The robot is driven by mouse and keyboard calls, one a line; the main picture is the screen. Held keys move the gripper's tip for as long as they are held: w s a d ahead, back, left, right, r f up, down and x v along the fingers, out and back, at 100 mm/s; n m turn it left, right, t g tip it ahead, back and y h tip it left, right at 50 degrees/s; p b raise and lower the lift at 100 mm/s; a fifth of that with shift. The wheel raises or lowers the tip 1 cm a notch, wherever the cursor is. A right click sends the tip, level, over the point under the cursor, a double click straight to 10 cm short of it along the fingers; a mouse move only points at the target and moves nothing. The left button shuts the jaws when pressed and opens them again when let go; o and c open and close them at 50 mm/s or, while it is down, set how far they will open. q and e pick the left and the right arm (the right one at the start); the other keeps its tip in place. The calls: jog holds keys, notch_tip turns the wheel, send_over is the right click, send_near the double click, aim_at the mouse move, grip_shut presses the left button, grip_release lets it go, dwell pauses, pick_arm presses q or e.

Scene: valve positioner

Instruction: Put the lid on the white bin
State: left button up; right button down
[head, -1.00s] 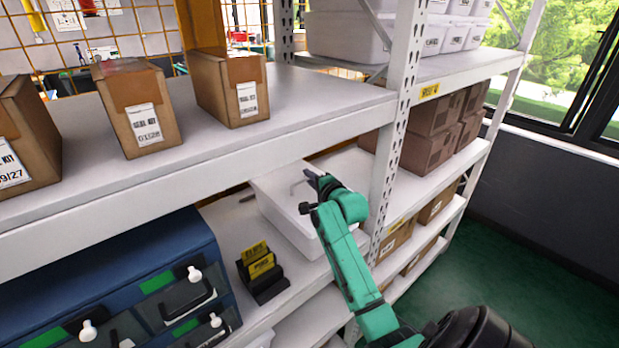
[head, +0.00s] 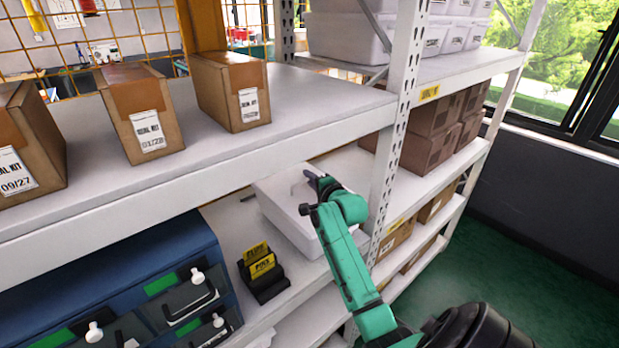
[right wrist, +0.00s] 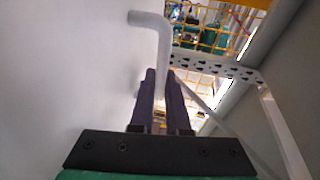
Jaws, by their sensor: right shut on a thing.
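The white bin (head: 291,236) stands on the middle shelf below the upper shelf board. The white lid (head: 278,192) is over its top and looks nearly level. Whether it rests fully on the rim or a small gap is left, I cannot tell. My right gripper (head: 312,190) is at the lid's bent handle, shut on it. In the right wrist view the handle (right wrist: 163,45) runs between the dark fingers (right wrist: 161,90), beside the lid's pale surface (right wrist: 60,70). My arm hides the right part of the bin. My left gripper is not in view.
The upper shelf (head: 320,100) with cardboard boxes (head: 231,90) is close above. A rack post (head: 390,150) stands right of the bin. Left are a black holder with yellow cards (head: 262,278) and a blue drawer cabinet (head: 160,270).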

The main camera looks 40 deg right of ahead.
jog(key=shift+r, duration=0.1)
jog(key=shift+f, duration=0.25)
dwell(0.3)
jog(key=shift+f, duration=0.25)
dwell(0.4)
jog(key=shift+f, duration=0.2)
jog(key=c, duration=0.8)
grip_release()
